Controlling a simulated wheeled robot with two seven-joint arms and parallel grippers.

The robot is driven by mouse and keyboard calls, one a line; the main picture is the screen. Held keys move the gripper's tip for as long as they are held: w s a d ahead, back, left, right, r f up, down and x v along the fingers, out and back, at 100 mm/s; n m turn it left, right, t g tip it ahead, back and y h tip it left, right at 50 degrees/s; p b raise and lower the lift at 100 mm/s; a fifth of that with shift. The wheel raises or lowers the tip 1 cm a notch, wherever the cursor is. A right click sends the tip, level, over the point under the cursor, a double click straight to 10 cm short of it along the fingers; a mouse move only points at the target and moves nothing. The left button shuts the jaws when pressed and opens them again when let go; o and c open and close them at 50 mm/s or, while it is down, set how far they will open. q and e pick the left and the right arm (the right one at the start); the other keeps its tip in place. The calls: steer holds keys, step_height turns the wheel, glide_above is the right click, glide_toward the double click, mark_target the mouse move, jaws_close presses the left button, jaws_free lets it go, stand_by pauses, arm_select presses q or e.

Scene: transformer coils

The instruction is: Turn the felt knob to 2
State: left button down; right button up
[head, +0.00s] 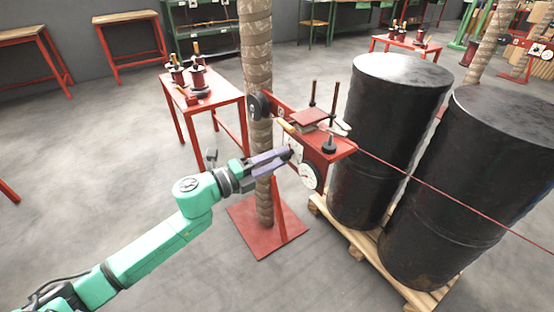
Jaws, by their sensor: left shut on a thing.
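A red winding device (322,152) is mounted on a tall column wrapped in brown material. A round white dial (309,176) faces me on its lower front. My left gripper (287,155) reaches in from the left to the front of the device, just above and left of the dial. Its purple fingers are shut on a small dark knob (291,151), which seems to be the felt knob. The fingers hide most of the knob, and its setting is too small to read. My right gripper is not in view.
Two black drums (391,140) stand on a wooden pallet (349,237) at the right. A thin red wire (440,190) runs from the device past them. A red table (205,96) with coils stands behind left.

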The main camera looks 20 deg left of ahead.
arm_select(q)
steer(key=shift+f, duration=0.1)
steer(key=shift+c, duration=2.4)
jaws_free()
steer(key=shift+s+a, duration=0.3)
steer(key=shift+s, duration=0.1)
steer(key=v, duration=1.3)
steer(key=shift+s, duration=0.25)
steer(key=shift+a, duration=0.15)
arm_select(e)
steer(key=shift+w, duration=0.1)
